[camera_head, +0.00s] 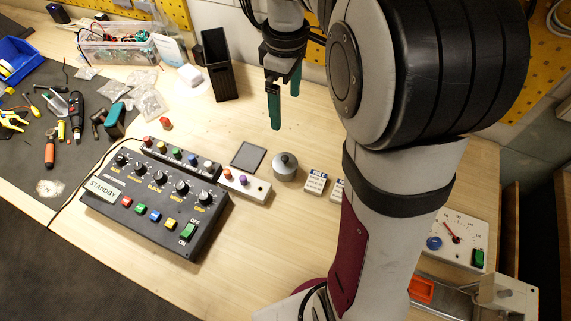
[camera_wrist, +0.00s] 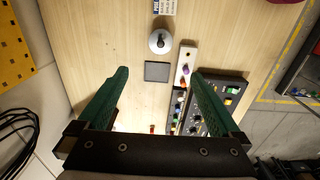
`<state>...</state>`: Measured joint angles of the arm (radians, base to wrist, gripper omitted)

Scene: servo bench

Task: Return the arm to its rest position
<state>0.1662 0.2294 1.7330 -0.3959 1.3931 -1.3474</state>
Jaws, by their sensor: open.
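My gripper (camera_head: 284,100) hangs above the back of the wooden bench, its green fingers pointing down. In the wrist view my gripper (camera_wrist: 160,80) has its two green fingers wide apart with nothing between them. Below it in the wrist view lie a dark square pad (camera_wrist: 157,71) and a round grey knob-topped piece (camera_wrist: 160,41). My arm's large grey and black links fill the right half of the head view and hide part of the bench.
A black control box (camera_head: 150,212) reading STANDBY stands at centre left, with a smaller button strip (camera_head: 245,184) beside it. A tall black bin (camera_head: 218,64) stands left of my gripper. A meter panel (camera_head: 460,238) sits at right. Tools lie on the dark mat (camera_head: 30,150).

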